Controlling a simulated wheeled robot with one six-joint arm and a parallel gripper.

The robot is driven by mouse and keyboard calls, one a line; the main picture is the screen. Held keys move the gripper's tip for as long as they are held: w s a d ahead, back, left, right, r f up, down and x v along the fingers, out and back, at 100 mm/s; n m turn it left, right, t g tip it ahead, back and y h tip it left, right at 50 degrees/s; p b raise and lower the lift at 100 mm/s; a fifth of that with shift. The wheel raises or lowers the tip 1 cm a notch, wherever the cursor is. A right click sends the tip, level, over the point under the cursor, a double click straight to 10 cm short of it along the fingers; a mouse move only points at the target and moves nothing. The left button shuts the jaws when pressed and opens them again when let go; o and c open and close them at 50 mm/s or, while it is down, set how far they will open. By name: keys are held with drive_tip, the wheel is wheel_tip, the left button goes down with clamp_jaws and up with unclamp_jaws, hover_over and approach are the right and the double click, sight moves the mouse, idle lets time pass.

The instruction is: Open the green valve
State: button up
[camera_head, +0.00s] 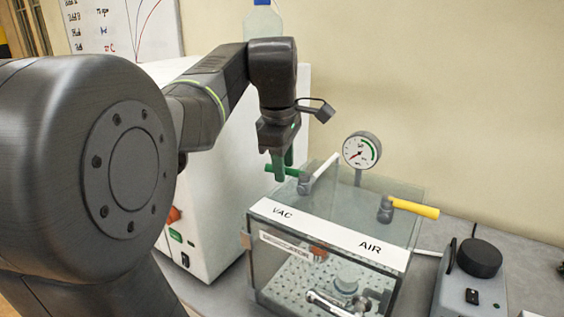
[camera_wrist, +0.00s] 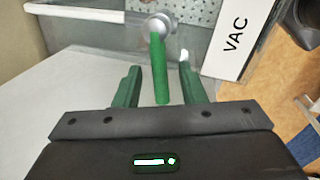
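The green valve handle (camera_wrist: 160,65) runs from its round grey valve body (camera_wrist: 157,26) toward my gripper in the wrist view. The handle (camera_head: 296,171) also shows in the head view, at the VAC end of the clear box's top, pointing left. My gripper (camera_head: 283,168) has green fingers pointing down at the handle. In the wrist view my gripper (camera_wrist: 160,82) is open, with a finger on each side of the handle and visible gaps between. The fingers partly hide the handle in the head view.
The clear box (camera_head: 262,268) carries a white VAC/AIR label strip (camera_head: 325,233). A yellow-handled valve (camera_head: 415,207) stands at its AIR end. A pressure gauge (camera_head: 361,151) rises behind, its needle low. A white cabinet (camera_head: 210,235) stands left; a black-knobbed device (camera_head: 480,258) stands right.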

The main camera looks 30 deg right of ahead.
clamp_jaws()
idle(0.4)
drive_tip(key=n+p, duration=0.1)
drive_tip(key=n, duration=0.1)
drive_tip(key=s+n+p, duration=0.1)
drive_tip(key=shift+s+a+r+n+y, duration=0.1)
drive_tip(key=shift+a+r+n+y, duration=0.05)
drive_tip(key=shift+a+n+y, duration=0.2)
drive_tip(key=n+p, duration=0.1)
drive_tip(key=n, duration=0.1)
drive_tip(key=s+n, duration=0.1)
drive_tip(key=shift+s+a+n+t+y+p, duration=0.2)
drive_tip(key=shift+n+t+y+p, duration=0.15)
drive_tip(key=shift+t+p, duration=0.05)
drive_tip(key=n, duration=0.1)
drive_tip(key=s+n, duration=0.1)
drive_tip(key=n, duration=0.1)
drive_tip(key=n+p, duration=0.1)
drive_tip(key=shift+s+n+y, duration=0.25)
drive_tip(key=shift+n+y, duration=0.05)
drive_tip(key=shift+y, duration=0.1)
drive_tip(key=shift+s+d+n+y, duration=0.2)
drive_tip(key=shift+s+n, duration=0.15)
drive_tip(key=shift+n, duration=0.55)
drive_tip(key=shift+s+d+n+y, duration=0.15)
drive_tip(key=shift+s+n, duration=0.15)
drive_tip(key=shift+n, duration=0.6)
drive_tip(key=shift+p, duration=0.3)
